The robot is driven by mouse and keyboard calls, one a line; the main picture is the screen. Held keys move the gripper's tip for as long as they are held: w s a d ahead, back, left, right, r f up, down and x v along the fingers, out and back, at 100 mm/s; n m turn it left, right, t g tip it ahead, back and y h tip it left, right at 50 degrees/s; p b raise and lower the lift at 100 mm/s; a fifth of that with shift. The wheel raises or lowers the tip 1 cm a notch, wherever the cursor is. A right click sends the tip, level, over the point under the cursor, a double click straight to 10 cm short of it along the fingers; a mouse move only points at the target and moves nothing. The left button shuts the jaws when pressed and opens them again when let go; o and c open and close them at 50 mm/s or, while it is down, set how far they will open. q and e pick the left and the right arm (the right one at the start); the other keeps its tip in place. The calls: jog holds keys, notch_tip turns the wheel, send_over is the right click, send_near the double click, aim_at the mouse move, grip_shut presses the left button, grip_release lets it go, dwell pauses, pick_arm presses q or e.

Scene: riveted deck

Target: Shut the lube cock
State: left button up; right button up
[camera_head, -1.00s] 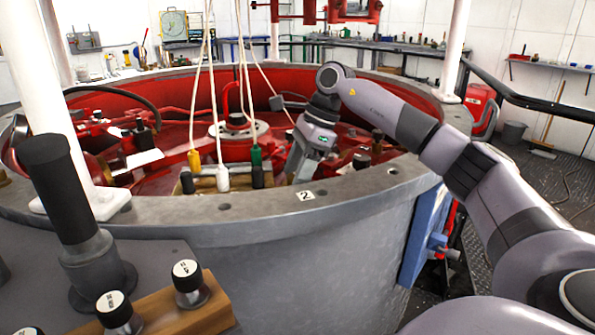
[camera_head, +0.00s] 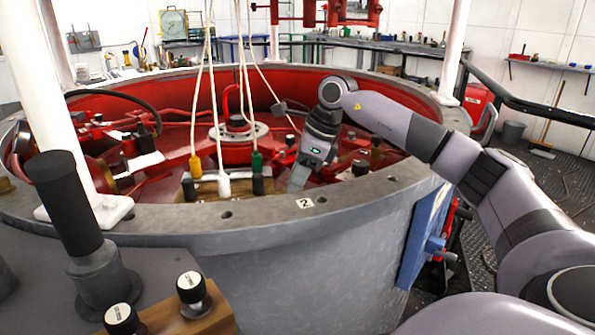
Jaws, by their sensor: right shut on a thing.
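My right arm reaches from the right over the rim of the round pit. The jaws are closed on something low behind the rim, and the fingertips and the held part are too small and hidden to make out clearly. I cannot pick out the lube cock as a separate shape; the gripped part at the jaws is likely its handle. My left gripper is not in view.
The grey pit rim (camera_head: 400,182) runs in front, with a number 2 tag (camera_head: 305,203). Yellow (camera_head: 195,165), white (camera_head: 224,185) and green (camera_head: 256,162) handles hang on cords left of the gripper. A black-topped lever (camera_head: 65,197) and labelled knobs (camera_head: 191,287) stand at front left.

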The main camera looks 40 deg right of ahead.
jog(key=m+h+p, duration=0.1)
jog(key=m, duration=0.2)
jog(key=shift+s+a+r+m+t+p, duration=0.1)
jog(key=shift+m+t+p, duration=0.2)
jog(key=shift+t+p, duration=0.1)
jog(key=m+h, duration=0.1)
jog(key=m, duration=0.1)
jog(key=m+h+p, duration=0.1)
jog(key=m, duration=0.2)
jog(key=shift+a+t, duration=0.2)
jog(key=shift+t, duration=0.1)
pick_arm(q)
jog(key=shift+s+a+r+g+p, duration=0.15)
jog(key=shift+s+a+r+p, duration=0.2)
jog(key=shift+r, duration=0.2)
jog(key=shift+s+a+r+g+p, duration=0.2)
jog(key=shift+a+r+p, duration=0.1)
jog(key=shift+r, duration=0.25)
pick_arm(e)
jog(key=m+h, duration=0.1)
jog(key=m, duration=0.1)
jog(key=m+h, duration=0.1)
jog(key=m, duration=0.2)
jog(key=shift+g, duration=0.4)
jog(key=shift+m, duration=0.4)
jog(key=o, duration=1)
